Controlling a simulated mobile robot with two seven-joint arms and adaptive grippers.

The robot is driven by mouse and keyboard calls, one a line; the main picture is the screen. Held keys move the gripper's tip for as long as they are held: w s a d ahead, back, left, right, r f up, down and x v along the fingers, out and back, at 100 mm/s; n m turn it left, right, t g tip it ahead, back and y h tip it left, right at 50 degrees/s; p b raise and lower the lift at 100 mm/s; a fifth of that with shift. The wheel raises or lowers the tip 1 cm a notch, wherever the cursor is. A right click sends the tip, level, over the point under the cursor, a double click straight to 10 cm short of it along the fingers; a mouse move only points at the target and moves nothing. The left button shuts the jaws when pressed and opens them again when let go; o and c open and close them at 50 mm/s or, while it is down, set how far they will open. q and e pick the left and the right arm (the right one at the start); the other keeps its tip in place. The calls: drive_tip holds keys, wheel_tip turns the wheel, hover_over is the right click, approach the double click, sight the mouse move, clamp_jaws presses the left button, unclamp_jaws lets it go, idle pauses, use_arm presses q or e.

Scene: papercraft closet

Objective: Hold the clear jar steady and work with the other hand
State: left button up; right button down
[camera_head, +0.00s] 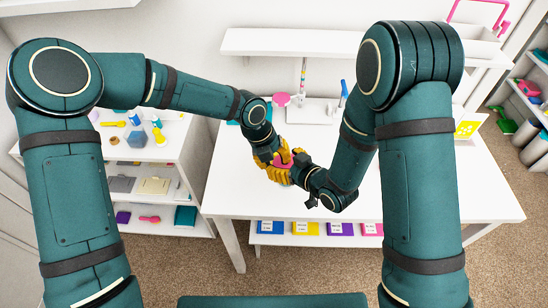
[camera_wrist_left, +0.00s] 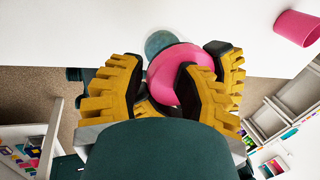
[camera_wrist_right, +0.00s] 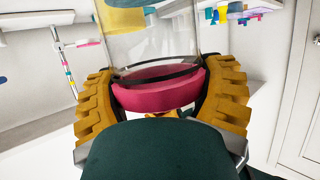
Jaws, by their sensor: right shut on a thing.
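A clear jar (camera_wrist_right: 150,48) with a thick red-pink round end (camera_wrist_right: 160,93) fills the middle of the right wrist view. My right gripper (camera_wrist_right: 163,85) is shut with its yellow fingers on both sides of that pink end. The pink part also shows between the two hands in the head view (camera_head: 283,158) and in the left wrist view (camera_wrist_left: 175,72). My left gripper (camera_wrist_left: 160,80) faces the right one, its fingers apart around the pink part with a gap between them. Whether its fingers touch the jar is hard to tell. The clear wall barely shows in the head view.
The hands are above a white table (camera_head: 240,190). A pink cup (camera_wrist_left: 298,27) and a teal disc (camera_wrist_left: 158,42) show in the left wrist view. Behind stand a rod with coloured bands (camera_head: 303,75) and a blue-handled tool (camera_head: 343,93). A white shelf (camera_head: 150,150) is at left. The table's front is clear.

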use_arm(q)
drive_tip(key=shift+a+r, duration=0.1)
drive_tip(key=shift+r, duration=2.2)
drive_tip(key=shift+f, duration=0.1)
use_arm(e)
drive_tip(key=shift+d, duration=0.15)
